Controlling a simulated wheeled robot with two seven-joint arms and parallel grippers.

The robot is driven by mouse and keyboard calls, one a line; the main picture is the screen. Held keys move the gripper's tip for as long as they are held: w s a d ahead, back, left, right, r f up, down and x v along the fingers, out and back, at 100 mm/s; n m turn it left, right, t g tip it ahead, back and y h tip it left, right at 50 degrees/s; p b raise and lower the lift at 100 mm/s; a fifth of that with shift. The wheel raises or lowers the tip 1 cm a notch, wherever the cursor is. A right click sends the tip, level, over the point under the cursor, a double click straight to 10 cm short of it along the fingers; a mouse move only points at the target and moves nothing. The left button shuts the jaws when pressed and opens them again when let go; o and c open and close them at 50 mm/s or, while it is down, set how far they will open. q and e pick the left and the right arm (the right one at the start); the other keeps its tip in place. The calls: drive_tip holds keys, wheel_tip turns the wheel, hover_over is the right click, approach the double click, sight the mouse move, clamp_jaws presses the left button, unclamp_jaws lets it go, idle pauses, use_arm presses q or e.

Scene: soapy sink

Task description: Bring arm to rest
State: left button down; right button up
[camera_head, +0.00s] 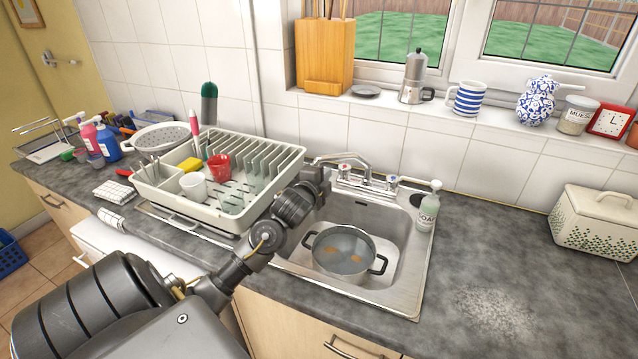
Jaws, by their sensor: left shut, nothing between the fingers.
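My left gripper (316,176) is at the end of my left arm, which comes in from the lower left and reaches across the counter. The gripper is over the left rear edge of the sink (408,262), beside the right end of the dish rack and in front of the tap. It is small in the view and its fingers are hard to make out; it is shut and holds nothing. My right gripper does not show. A metal pot (343,250) with two dark handles sits in the sink and holds liquid with brownish bits.
The dish rack (281,172) with a red mug (219,166) and a white mug (194,187) stands close left of the gripper. The tap (345,160) is behind it. A soap bottle (428,208) stands at the sink's right edge. The right counter (500,250) is mostly clear.

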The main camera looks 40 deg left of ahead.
use_arm(q)
drive_tip(key=v, duration=0.3)
drive_tip(key=shift+s+a+b, duration=0.1)
drive_tip(key=shift+s+b, duration=0.1)
drive_tip(key=shift+b, duration=0.1)
